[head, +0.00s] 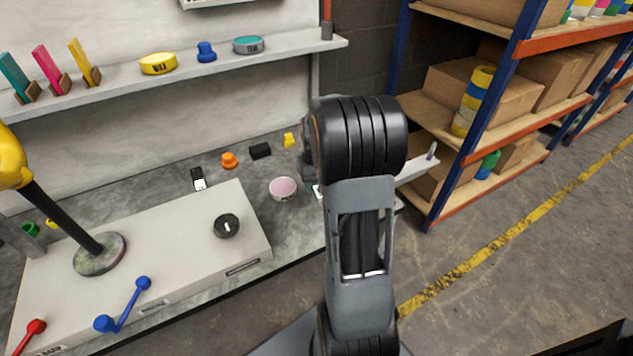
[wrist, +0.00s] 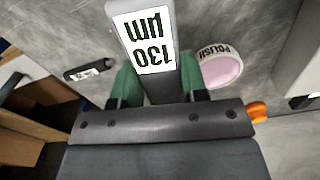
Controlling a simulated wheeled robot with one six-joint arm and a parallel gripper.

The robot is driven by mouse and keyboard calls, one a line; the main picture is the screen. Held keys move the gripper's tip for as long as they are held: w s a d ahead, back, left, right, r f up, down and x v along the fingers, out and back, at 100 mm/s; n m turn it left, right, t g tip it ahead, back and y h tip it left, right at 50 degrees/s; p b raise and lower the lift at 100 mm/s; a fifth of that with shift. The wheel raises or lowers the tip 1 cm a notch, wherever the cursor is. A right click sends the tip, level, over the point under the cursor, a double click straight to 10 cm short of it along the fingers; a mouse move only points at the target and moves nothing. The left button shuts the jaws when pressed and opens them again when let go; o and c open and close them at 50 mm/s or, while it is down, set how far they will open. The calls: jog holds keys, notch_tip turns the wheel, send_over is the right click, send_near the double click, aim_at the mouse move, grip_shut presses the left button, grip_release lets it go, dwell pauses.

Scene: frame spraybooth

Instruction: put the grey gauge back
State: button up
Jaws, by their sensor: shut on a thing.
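The grey gauge (wrist: 160,84) has a white label reading "130 µm" and shows in the wrist view. My gripper (wrist: 159,80) is shut on it, with one green fingertip on each side. The gauge extends away from the jaws to the top edge of that view. Upright teal (head: 14,77), pink (head: 46,64) and yellow (head: 80,60) gauges stand in small wooden holders on the wall shelf (head: 125,78).
A pink-topped polish tub (head: 283,188), which also shows in the wrist view (wrist: 220,68), is on the grey bench. An orange knob (head: 229,160) and a black block (head: 260,151) are near it. A raised pale box (head: 180,250) carries a lamp base. Storage racks (head: 475,150) stand at right.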

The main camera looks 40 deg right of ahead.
jog(key=shift+f+b, duration=2)
jog(key=shift+f, duration=1.4)
jog(key=shift+f+b, duration=0.35)
jog(key=shift+f, duration=0.3)
jog(key=o, duration=1.1)
notch_tip(320, 180, up, 14)
jog(key=p, duration=0.5)
notch_tip(320, 180, up, 17)
jog(key=n+t+p, duration=0.1)
jog(key=t+p, duration=0.1)
jog(key=p, duration=1.1)
send_over(316, 206)
jog(key=s+a, duration=0.4)
jog(key=a, duration=0.6)
jog(key=s+a+r+n+t+p, duration=0.1)
jog(key=s+a+r+n+p, duration=0.1)
jog(key=s+a+r+p, duration=0.6)
notch_tip(316, 206, up, 5)
jog(key=a+p, duration=0.1)
jog(key=p, duration=0.3)
jog(key=shift+t, duration=0.3)
